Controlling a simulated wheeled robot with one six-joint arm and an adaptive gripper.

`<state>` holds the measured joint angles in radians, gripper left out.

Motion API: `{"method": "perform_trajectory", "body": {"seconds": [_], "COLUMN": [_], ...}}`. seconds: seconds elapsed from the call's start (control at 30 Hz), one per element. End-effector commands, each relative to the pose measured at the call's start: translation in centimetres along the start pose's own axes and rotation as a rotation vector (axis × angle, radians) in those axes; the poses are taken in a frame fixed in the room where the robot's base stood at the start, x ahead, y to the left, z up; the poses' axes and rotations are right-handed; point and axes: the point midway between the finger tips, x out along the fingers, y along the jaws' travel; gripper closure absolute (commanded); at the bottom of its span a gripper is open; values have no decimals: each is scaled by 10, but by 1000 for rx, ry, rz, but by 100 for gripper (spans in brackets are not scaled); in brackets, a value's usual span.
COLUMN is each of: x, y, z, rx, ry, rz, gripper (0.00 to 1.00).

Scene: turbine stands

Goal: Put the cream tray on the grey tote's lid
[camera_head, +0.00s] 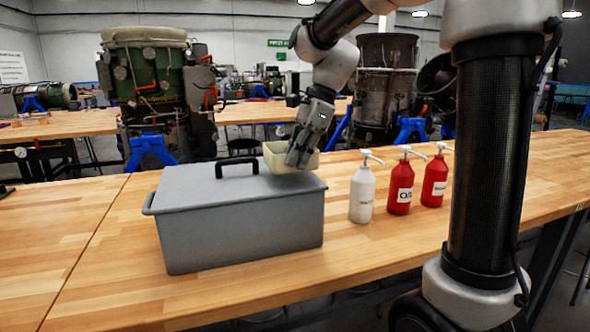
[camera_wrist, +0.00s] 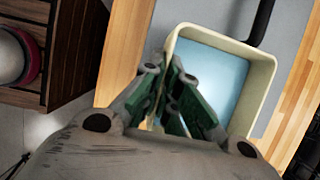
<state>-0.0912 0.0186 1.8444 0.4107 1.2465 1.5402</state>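The cream tray (camera_head: 275,157) is at the right end of the grey tote's lid (camera_head: 225,187), beside the lid's black handle (camera_head: 237,165). In the head view its base overlaps the lid; I cannot tell whether it rests there or hovers just above. My gripper (camera_head: 298,158) comes down from above at the tray's right side. In the wrist view the tray (camera_wrist: 263,85) shows a pale blue inside, and my gripper (camera_wrist: 178,78) has its fingers close together at the near side wall, apparently pinching it. The fingertips partly hide that wall. The handle (camera_wrist: 262,22) lies beyond the tray.
A white pump bottle (camera_head: 362,194) and two red pump bottles (camera_head: 400,190) (camera_head: 434,182) stand right of the grey tote (camera_head: 245,232) on the wooden table (camera_head: 100,265). The table left of the tote is clear. Turbine stands are behind.

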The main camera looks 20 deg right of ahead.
Motion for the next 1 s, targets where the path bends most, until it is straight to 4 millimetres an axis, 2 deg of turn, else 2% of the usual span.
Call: {"method": "perform_trajectory", "body": {"seconds": [0.2,0.57,0.7,1.0], "x": [28,32,32,32], "y": [1,1,1,1], "z": [-12,-13,-13,-13], "rx": [1,0,0,0], "ry": [-1,0,0,0], "rz": [3,1,1,1], "gripper": [100,100,73,73]}}
